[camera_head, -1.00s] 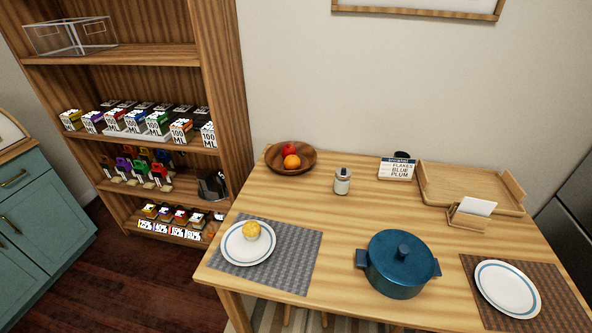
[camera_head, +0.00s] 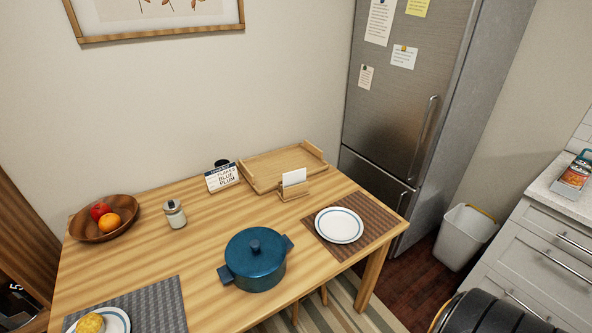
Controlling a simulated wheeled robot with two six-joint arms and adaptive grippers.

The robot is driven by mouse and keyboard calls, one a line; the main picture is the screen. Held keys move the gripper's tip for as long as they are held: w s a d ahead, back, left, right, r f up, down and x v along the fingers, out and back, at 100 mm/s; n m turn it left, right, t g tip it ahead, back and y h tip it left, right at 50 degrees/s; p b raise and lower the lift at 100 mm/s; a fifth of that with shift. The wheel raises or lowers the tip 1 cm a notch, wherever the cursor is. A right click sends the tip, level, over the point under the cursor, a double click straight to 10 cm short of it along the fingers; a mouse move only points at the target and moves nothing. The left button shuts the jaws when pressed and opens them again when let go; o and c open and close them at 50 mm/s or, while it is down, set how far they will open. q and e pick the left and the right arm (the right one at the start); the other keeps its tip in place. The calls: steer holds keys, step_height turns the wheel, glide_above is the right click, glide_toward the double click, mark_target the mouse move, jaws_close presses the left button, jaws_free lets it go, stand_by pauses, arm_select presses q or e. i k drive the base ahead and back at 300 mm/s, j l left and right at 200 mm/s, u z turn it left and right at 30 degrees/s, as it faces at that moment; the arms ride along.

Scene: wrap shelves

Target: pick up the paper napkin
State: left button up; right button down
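A white paper napkin (camera_head: 294,177) stands upright in a small wooden napkin holder (camera_head: 296,193) on the dining table. The holder is in front of a wooden tray (camera_head: 268,185) and behind the right-hand place setting. No gripper fingers show in the head view, so I cannot see either gripper's position or state.
The wooden table (camera_head: 205,218) holds a blue pot (camera_head: 254,262), a fruit bowl (camera_head: 88,232), a jar (camera_head: 175,215), a small sign (camera_head: 222,178) and a white plate (camera_head: 339,225) on a brown mat. A fridge (camera_head: 402,90) and white bin (camera_head: 464,237) stand right of it.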

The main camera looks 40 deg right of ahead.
mark_target(294, 178)
steer(key=k+j+z, duration=0.1)
steer(key=z, duration=1)
